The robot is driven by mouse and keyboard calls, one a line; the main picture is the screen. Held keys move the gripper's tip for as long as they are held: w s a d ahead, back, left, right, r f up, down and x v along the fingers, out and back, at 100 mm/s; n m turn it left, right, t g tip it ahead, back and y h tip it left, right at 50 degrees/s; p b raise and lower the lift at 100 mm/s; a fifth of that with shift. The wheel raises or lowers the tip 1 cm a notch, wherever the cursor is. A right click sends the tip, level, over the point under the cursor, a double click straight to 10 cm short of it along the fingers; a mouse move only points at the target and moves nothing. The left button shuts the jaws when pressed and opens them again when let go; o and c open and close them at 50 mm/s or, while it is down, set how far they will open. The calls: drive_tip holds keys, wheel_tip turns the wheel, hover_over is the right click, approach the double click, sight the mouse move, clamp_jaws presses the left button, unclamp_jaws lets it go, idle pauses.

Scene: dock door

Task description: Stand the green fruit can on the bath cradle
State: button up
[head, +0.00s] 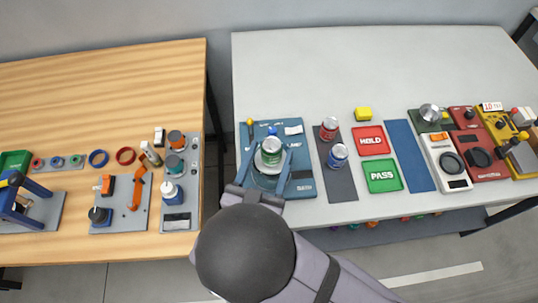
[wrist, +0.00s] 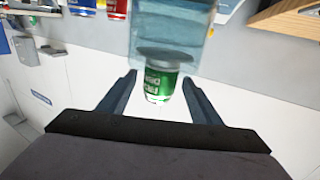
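The green fruit can (head: 271,151) is at the blue bath station (head: 303,186) in the head view. It also shows in the wrist view (wrist: 160,90), with one end against a grey disc (wrist: 163,54) that appears to be the cradle. The rest of the cradle is hard to make out. My gripper (head: 269,158) has one finger on each side of the can. In the wrist view a gap shows between the can and each finger of my gripper (wrist: 160,78), so it is open around or just short of the can.
A red can (head: 329,129) and a blue can (head: 338,155) stand on a dark mat right of the station. Red HOLD (head: 371,141) and green PASS (head: 382,176) pads lie beyond, with a yellow block (head: 363,114). The back of the grey table (head: 370,70) is clear.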

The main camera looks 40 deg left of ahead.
sight(269, 159)
drive_tip(key=shift+r, duration=0.15)
drive_tip(key=shift+v, duration=2.05)
drive_tip(key=shift+w, duration=0.1)
